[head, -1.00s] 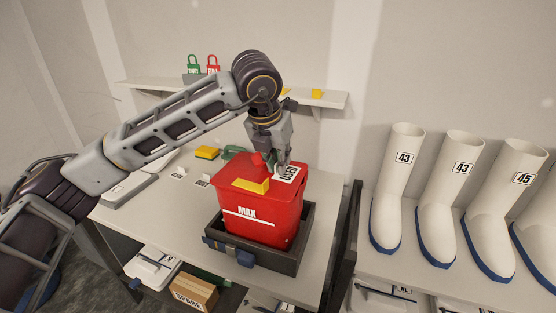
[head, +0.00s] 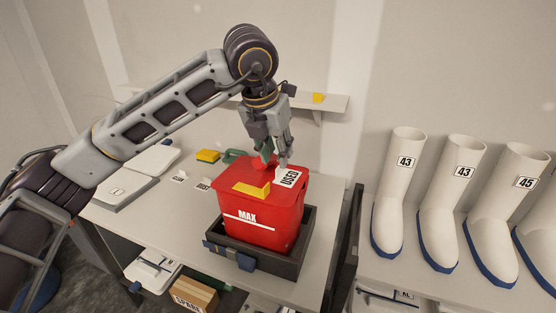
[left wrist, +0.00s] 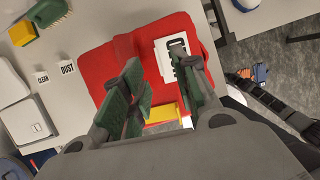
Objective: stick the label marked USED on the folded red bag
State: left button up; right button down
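The red bag (head: 232,178) shows as the red top of a boxy red body (head: 262,232) marked MAX; I cannot tell where bag and container part. A yellow piece (head: 252,188) lies on its front top edge. The white label marked USED (head: 290,178) lies on the right of the red top; it also shows in the left wrist view (left wrist: 168,58), partly behind one finger. My left gripper (head: 277,163) is just above the red top, beside the label. Its two fingers stand apart with nothing visibly held between them (left wrist: 158,95). My right gripper is not in view.
The red body stands in a dark tray (head: 290,262) with a blue latch. White labels reading CLEAN (left wrist: 42,77) and DUST (left wrist: 66,69) lie on the bench to the left. White boots (head: 400,190) stand at right.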

pick_arm(q)
jog(key=d+v, duration=0.1)
jog(key=v, duration=0.6)
jog(key=shift+a, duration=0.4)
jog(key=shift+s+r, duration=0.1)
